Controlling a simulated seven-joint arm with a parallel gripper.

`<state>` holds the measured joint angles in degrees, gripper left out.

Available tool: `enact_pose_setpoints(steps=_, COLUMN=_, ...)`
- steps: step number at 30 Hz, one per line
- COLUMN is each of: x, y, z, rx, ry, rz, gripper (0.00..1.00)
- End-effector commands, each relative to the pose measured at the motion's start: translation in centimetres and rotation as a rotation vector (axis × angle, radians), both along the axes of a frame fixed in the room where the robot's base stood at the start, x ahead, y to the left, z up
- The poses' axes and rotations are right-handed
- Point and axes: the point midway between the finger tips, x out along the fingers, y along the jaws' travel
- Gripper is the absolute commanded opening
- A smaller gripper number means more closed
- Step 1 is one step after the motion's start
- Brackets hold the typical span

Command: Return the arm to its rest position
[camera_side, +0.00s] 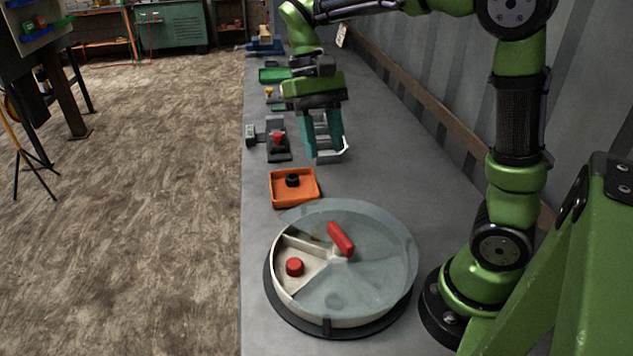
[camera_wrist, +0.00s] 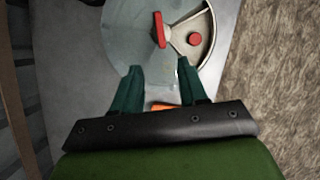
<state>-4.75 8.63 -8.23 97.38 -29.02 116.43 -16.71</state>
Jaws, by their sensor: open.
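My gripper (camera_side: 323,143) is a pair of teal fingers at the end of my green arm. It hangs over the grey bench, behind the orange tray in the side view. In the wrist view the two fingers of my gripper (camera_wrist: 166,88) stand apart with nothing between them. What lies directly under the fingers is partly hidden by them; a pale metal part (camera_side: 332,153) shows beside them in the side view.
A round bin with a grey lid (camera_side: 372,250) and red handle stands in front; a red piece (camera_side: 294,267) shows in its open sector. An orange tray (camera_side: 280,192) holds a black piece (camera_side: 292,180). A device with a red knob (camera_side: 277,139) and green tray (camera_side: 274,75) stand farther back. A wall runs along the right.

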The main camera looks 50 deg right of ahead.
Motion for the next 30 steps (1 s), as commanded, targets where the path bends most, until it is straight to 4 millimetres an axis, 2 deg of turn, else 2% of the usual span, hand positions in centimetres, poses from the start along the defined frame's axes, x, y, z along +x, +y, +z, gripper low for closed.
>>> enact_pose_setpoints(steps=17, x=0.0, y=0.0, z=-0.1, rx=-0.003, ry=-0.002, rz=-0.002, gripper=0.43)
enact_pose_setpoints(steps=20, x=0.5, y=-0.3, z=-0.5, rx=-0.018, ry=-0.029, rz=0.003, gripper=0.43)
enact_pose_setpoints(steps=22, x=0.6, y=-0.5, z=-1.5, rx=-0.026, ry=-0.053, rz=0.017, gripper=0.43)
enact_pose_setpoints(steps=26, x=0.0, y=-0.5, z=-2.4, rx=-0.028, ry=-0.182, rz=0.051, gripper=0.43)
enact_pose_setpoints(steps=30, x=-1.5, y=0.1, z=-2.4, rx=-0.018, ry=-0.397, rz=0.067, gripper=0.43)
